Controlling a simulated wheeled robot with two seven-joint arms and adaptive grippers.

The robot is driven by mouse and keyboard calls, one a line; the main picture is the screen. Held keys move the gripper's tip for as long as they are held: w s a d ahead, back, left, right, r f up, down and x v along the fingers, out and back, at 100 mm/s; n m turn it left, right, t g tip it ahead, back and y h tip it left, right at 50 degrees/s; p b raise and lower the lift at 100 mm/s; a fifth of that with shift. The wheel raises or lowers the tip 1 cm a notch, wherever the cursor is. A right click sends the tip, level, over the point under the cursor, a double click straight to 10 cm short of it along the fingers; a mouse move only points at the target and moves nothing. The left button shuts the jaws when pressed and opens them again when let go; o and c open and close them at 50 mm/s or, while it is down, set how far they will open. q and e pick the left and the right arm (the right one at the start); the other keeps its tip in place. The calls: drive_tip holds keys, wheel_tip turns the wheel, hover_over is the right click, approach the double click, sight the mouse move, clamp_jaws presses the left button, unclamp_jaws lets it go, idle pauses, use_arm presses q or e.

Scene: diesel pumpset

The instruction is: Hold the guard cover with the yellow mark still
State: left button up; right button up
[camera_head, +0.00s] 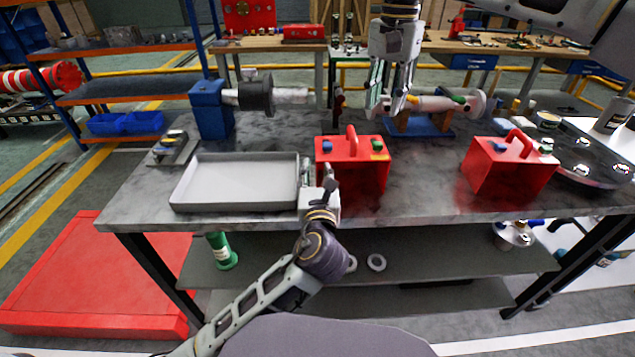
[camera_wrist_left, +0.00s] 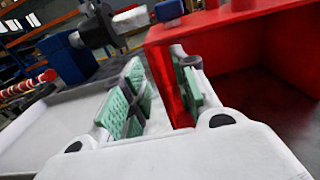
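The red guard cover with a yellow mark (camera_head: 352,172) stands on the bench, its handle on top and blue and green patches beside the mark. It also shows in the left wrist view (camera_wrist_left: 205,45). My left gripper (camera_head: 318,180) is at the cover's near left edge. In the left wrist view my left gripper (camera_wrist_left: 155,100) is open, its green pads apart with red cover edge showing between them. I cannot tell if the pads touch it. My right gripper (camera_head: 391,104) points down, seemingly open, near the pale shaft piece (camera_head: 435,103) on a blue stand.
A grey tray (camera_head: 238,205) lies just left of the cover. A second red cover (camera_head: 508,168) stands to the right. A blue pump block (camera_head: 210,110) with a shaft is at the back left. Bare bench lies between the two covers.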

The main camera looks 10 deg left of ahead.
use_arm(q)
drive_tip(key=shift+w+a, duration=0.25)
drive_tip(key=shift+w, duration=1)
drive_tip(key=shift+w+a, duration=0.2)
drive_tip(key=shift+w, duration=1.05)
drive_tip(key=shift+c, duration=0.4)
clamp_jaws()
drive_tip(key=shift+c, duration=0.6)
unclamp_jaws()
drive_tip(key=shift+c, duration=0.4)
clamp_jaws()
